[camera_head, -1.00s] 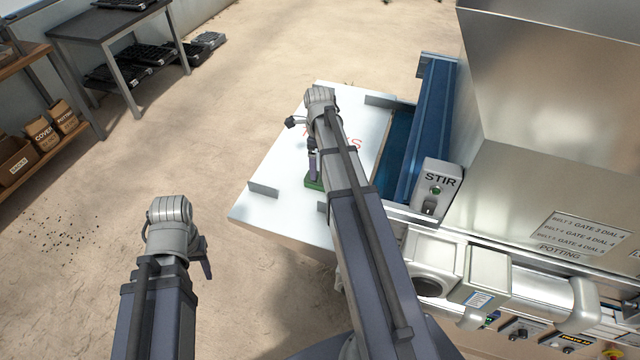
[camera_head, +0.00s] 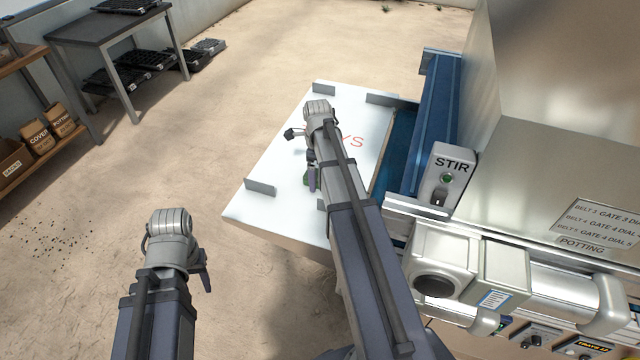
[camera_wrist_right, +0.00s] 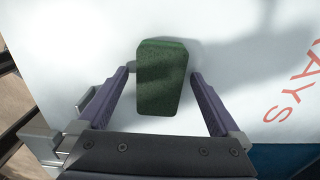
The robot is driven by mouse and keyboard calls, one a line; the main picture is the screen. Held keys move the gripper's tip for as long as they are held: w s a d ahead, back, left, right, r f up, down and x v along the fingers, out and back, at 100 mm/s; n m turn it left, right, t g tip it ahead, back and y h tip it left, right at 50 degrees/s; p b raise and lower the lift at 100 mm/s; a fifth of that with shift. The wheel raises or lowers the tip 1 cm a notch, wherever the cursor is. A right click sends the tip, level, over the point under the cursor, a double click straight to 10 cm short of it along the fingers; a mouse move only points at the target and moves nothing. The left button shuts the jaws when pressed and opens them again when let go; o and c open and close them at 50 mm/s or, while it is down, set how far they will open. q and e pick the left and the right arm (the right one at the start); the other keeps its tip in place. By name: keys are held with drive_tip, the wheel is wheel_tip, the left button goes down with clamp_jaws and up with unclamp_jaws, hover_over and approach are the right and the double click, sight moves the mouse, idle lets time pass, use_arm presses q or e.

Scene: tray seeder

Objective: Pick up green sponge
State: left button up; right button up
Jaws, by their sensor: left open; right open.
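The green sponge (camera_wrist_right: 162,78) lies on the white table (camera_wrist_right: 60,30) in the right wrist view, between the two fingers of my right gripper (camera_wrist_right: 161,85). The fingers stand apart, one on each side, with a gap to the sponge. In the head view only a sliver of the sponge (camera_head: 305,179) shows; my right arm and gripper (camera_head: 311,178) hide the rest. My left gripper (camera_head: 203,272) hangs to the left of the table, away from the sponge, and is empty.
Low metal brackets (camera_head: 260,187) stand along the table's edges. A blue channel (camera_head: 432,120) and a STIR switch box (camera_head: 448,178) of the metal machine stand right of the table. A dark side table (camera_head: 100,35) and shelf are far left, with open floor between.

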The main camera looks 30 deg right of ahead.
sight(318, 175)
drive_tip(key=shift+r, duration=0.1)
drive_tip(key=shift+c, duration=0.4)
drive_tip(key=c, duration=1.4)
wheel_tip(318, 175, up, 10)
drive_tip(key=p, duration=1)
